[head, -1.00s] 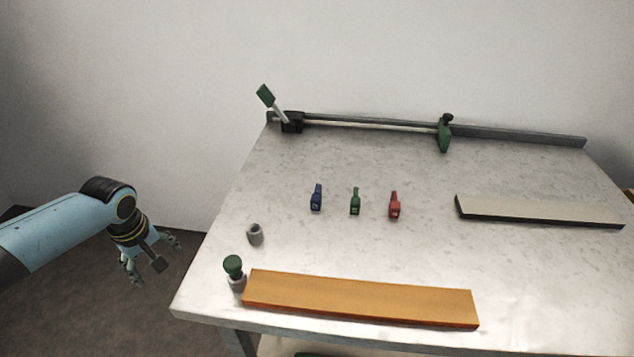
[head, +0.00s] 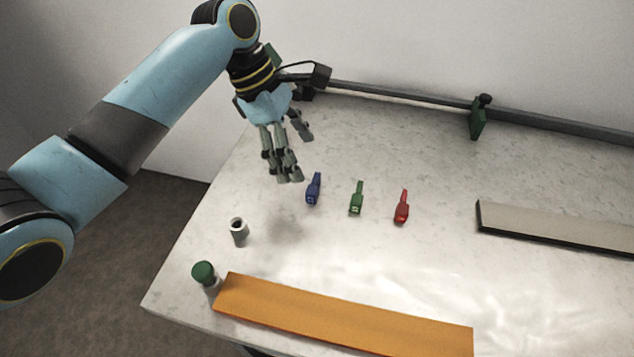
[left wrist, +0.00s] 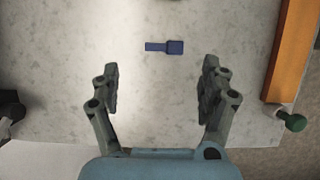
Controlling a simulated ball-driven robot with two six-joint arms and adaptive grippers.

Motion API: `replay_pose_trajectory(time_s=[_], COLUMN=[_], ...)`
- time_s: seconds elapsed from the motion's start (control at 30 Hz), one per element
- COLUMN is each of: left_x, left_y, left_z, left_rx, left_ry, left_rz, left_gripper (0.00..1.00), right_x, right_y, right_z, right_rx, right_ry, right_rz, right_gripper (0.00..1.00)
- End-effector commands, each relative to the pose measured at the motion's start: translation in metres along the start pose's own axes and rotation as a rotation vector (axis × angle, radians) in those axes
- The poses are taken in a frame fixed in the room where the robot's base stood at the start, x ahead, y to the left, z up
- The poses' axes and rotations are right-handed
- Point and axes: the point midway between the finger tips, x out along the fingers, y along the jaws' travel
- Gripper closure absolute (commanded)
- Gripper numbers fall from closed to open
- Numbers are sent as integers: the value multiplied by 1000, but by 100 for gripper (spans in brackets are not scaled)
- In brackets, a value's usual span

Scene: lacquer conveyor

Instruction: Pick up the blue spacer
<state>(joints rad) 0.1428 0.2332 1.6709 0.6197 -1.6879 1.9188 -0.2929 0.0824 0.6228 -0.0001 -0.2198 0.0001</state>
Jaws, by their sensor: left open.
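The blue spacer (head: 314,188) lies on the pale table, at the left end of a row with a green spacer (head: 356,198) and a red spacer (head: 402,207). My left gripper (head: 292,158) is above the table, up and to the left of the blue spacer in the head view. It is open and empty. In the left wrist view the blue spacer (left wrist: 166,47) lies beyond the fingertips, roughly between the two fingers (left wrist: 160,85), not touched by either. My right gripper is not in view.
An orange board (head: 340,318) lies along the front edge. A grey cup (head: 239,231) and a green-topped piece (head: 204,273) stand at the left. A pale board (head: 560,228) lies at the right. A rail with a green clamp (head: 478,118) runs along the back.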

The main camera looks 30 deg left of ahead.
Motion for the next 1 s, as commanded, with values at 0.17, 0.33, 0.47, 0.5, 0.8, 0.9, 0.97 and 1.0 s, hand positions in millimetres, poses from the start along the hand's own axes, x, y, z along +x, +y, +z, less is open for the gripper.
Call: replay_pose_trajectory(time_s=[0.17,0.33,0.47,0.5,0.8,0.9,0.97,1.0], left_x=[18,39,60,64,70,70,70,70], left_y=[0,-6,-8,-7,-7,-7,-7,-7], left_z=[0,1,1,1,0,0,0,0], left_rx=[1,1,1,1,3,3,3,3], left_ry=[-1,-1,0,0,3,3,3,2], left_rz=[1,-1,-1,1,3,3,3,3], left_gripper=[21,21,21,21,21,33,41,46], right_x=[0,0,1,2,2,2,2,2], right_y=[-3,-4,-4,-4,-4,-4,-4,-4], right_z=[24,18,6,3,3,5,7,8], right_rx=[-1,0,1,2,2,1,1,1], right_ry=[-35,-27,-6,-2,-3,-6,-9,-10], right_rz=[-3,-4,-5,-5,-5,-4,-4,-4], right_gripper=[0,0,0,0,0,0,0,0])
